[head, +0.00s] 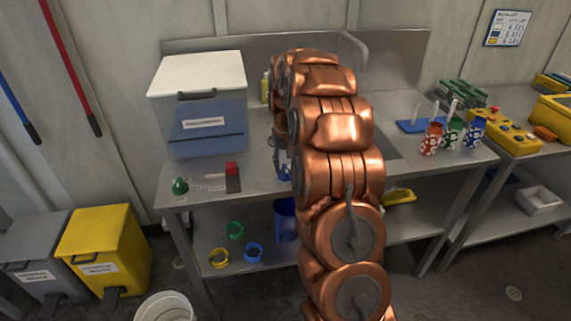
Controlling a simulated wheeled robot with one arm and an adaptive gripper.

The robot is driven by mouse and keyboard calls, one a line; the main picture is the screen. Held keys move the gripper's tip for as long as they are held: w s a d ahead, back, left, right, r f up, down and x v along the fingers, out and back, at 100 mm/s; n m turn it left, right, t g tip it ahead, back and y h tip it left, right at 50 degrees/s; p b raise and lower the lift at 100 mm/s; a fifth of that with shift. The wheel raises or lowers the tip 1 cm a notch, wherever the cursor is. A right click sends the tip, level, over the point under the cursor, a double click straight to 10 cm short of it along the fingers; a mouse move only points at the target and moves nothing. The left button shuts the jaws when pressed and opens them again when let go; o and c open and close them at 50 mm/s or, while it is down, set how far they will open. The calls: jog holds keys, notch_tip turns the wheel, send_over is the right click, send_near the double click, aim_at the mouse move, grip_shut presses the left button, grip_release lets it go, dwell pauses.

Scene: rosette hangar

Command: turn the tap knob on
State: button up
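The curved grey tap spout (356,46) rises at the back of the metal sink counter (262,188), right of the top of my copper arm. I cannot make out the tap knob; my arm covers much of the area around the spout's base. My gripper (281,160) points down at the arm's left side, over the front part of the counter. Only a small dark grey part of it shows, and its fingers are too small and hidden to judge. A small blue item (284,173) shows just below it; I cannot tell whether they touch.
A lidded clear box (204,118) stands left on the counter, with a red-topped block (232,177) and green item (180,186) in front. Patterned cups (432,138) stand right. Yellow (105,250) and grey bins stand at floor left, near a white bucket (165,307).

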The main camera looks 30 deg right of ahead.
jog(key=shift+f, duration=0.35)
grip_shut()
